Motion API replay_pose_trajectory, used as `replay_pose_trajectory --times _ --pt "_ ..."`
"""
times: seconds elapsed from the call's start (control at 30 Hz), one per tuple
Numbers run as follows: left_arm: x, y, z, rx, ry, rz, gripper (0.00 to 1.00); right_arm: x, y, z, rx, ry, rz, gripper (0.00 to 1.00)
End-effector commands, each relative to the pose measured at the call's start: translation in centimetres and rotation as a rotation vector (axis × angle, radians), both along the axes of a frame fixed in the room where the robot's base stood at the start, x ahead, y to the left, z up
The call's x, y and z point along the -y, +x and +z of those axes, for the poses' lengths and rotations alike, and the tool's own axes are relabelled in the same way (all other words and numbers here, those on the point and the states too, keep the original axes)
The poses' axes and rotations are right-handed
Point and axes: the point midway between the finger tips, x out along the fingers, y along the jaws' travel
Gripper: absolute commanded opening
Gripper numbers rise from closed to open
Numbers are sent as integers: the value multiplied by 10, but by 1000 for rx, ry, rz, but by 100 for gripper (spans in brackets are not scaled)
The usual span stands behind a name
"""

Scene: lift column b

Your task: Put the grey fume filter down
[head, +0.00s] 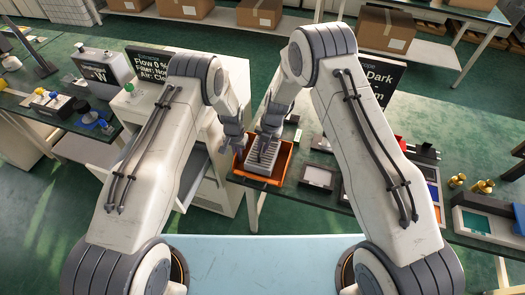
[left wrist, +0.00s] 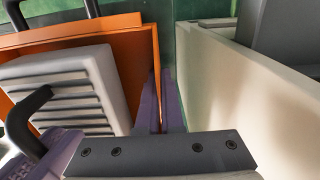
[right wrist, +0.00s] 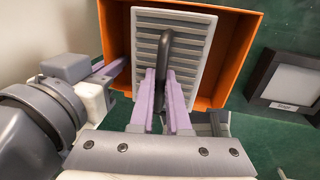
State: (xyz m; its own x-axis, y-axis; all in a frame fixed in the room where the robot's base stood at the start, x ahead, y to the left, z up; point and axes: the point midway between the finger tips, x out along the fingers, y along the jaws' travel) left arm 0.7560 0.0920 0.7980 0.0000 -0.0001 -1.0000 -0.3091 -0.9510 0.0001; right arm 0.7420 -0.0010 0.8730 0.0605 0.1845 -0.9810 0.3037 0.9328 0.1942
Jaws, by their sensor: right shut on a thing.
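The grey fume filter (right wrist: 200,45) is a ribbed slab with a dark bar handle (right wrist: 167,55). It is in the orange tray (right wrist: 240,55), and also shows in the head view (head: 263,155) and the left wrist view (left wrist: 115,70). My right gripper (right wrist: 160,90) is shut on the handle from above. Whether the filter rests on the tray floor or hangs just above it I cannot tell.
The tray is on a dark bench. A pale cabinet (left wrist: 250,100) stands close beside my left gripper. A dark-framed panel (right wrist: 290,80) lies right of the tray, and also shows in the head view (head: 319,177). Dark display signs (head: 160,65) stand behind.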

Motion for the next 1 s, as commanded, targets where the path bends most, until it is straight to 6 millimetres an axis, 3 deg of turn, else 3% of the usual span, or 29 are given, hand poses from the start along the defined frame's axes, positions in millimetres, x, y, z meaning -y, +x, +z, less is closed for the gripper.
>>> replay_pose_trajectory --times 0.17,0.57,0.6,0.67,1.0 --pt "0 0 0 1 0 0 0 0 0 -24 0 0 -1 0" --pt "0 0 0 1 0 0 0 0 0 -30 0 0 1 0" --pt "0 0 0 1 0 0 0 0 0 -30 0 -1 1 22" --pt "0 0 0 1 0 0 0 0 0 -30 0 0 1 44" --pt "0 0 0 1 0 0 0 0 0 -28 0 0 0 44"
